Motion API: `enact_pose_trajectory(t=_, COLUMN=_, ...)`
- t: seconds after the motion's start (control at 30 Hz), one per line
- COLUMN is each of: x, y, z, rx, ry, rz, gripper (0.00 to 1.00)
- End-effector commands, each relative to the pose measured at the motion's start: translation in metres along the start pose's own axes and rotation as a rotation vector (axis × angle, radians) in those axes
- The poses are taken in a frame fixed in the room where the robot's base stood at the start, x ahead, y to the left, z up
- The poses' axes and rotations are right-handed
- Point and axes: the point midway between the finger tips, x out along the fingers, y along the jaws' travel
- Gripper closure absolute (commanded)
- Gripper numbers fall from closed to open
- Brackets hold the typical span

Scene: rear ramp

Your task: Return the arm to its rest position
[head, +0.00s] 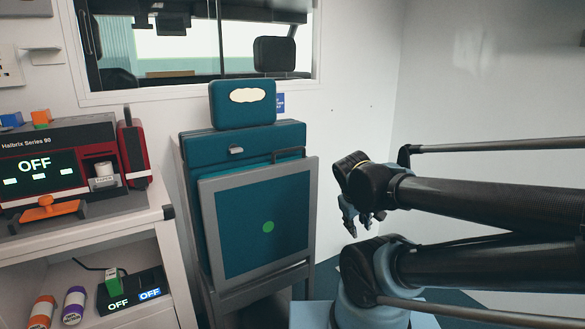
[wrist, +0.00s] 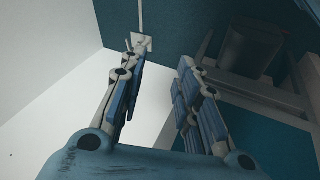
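My gripper (head: 362,222) hangs from the folded arm at the right of the head view, pointing down in front of the white wall and to the right of the teal folding seat (head: 228,190). In the wrist view my gripper (wrist: 158,75) shows two jointed fingers with blue pads, spread apart. Nothing is between the fingers. My arm's two dark links run in from the right edge, one above the other.
A white cabinet (head: 110,230) at left carries a red device with an OFF display (head: 35,166). Its lower shelf holds an orange bottle (head: 42,311), a purple bottle (head: 74,304) and a dark box (head: 128,290). A window (head: 190,50) is behind. The wall right of the seat is bare.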

Motion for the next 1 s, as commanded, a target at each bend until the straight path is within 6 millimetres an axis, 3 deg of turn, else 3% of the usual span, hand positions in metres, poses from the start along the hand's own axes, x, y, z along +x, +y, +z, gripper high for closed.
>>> enact_pose_trajectory(t=0.2, x=0.001, y=-0.010, z=0.030, rx=0.193, ry=-0.100, rz=-0.120, gripper=0.70)
enact_pose_trajectory(t=0.4, x=-0.004, y=-0.022, z=0.045, rx=0.337, ry=-0.157, rz=-0.220, gripper=0.70)
enact_pose_trajectory(t=1.0, x=-0.008, y=-0.031, z=0.049, rx=0.407, ry=-0.180, rz=-0.276, gripper=0.70)
